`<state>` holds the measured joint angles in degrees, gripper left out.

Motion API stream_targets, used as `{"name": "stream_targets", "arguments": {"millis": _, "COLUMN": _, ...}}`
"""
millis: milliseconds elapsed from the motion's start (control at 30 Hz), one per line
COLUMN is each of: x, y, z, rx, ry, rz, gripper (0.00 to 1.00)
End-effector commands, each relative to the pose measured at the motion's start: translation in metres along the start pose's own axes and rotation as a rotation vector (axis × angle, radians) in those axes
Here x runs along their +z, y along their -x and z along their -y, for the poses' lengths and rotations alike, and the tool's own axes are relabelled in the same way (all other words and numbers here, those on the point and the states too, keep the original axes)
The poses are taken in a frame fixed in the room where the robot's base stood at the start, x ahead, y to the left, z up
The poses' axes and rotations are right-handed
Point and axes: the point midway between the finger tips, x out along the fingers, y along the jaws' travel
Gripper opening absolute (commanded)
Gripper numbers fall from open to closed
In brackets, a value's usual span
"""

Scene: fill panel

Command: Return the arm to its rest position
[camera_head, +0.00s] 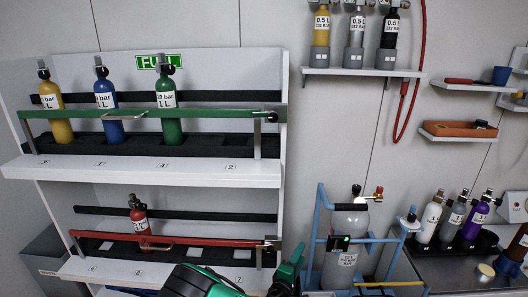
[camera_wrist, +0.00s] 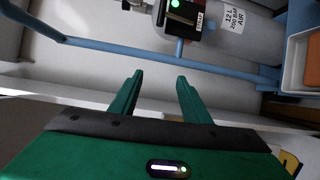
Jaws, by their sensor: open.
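My gripper is open and empty. In the wrist view its two green fingers (camera_wrist: 158,95) stand apart with nothing between them. In the head view part of my green and black arm shows at the bottom centre, and a green gripper part (camera_head: 288,270) is beside the blue cylinder frame. The wrist view faces the blue frame (camera_wrist: 110,49) and the large grey cylinder (camera_wrist: 245,40) labelled 12 L air. My gripper appears apart from both.
The white panel's upper shelf (camera_head: 200,175) holds yellow, blue and green cylinders behind a green bar. Its lower shelf (camera_head: 95,270) holds a red cylinder behind a red bar. At the right, several small cylinders stand in a black tray (camera_head: 455,243). A red hose (camera_head: 418,80) hangs above.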

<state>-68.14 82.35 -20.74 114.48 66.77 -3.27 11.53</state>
Motion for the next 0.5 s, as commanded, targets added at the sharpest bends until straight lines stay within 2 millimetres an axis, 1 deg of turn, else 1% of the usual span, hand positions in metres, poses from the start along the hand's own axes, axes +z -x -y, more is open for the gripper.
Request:
{"name": "stream_targets", "arguments": {"millis": 33, "x": 0.016, "y": -0.011, "z": -0.012, "rx": -0.027, "ry": -0.036, "rz": 0.064, "gripper": 0.43}}
{"name": "stream_targets", "arguments": {"millis": 167, "x": 0.057, "y": -0.03, "z": -0.033, "rx": -0.098, "ry": -0.114, "rz": 0.22, "gripper": 0.43}}
{"name": "stream_targets", "arguments": {"millis": 200, "x": 0.07, "y": -0.035, "z": -0.04, "rx": -0.12, "ry": -0.138, "rz": 0.267, "gripper": 0.43}}
{"name": "stream_targets", "arguments": {"millis": 267, "x": 0.09, "y": -0.041, "z": -0.049, "rx": -0.154, "ry": -0.174, "rz": 0.335, "gripper": 0.43}}
{"name": "stream_targets", "arguments": {"millis": 300, "x": 0.103, "y": -0.044, "z": -0.054, "rx": -0.177, "ry": -0.198, "rz": 0.38, "gripper": 0.43}}
{"name": "stream_targets", "arguments": {"millis": 500, "x": 0.167, "y": -0.051, "z": -0.08, "rx": -0.294, "ry": -0.321, "rz": 0.59, "gripper": 0.43}}
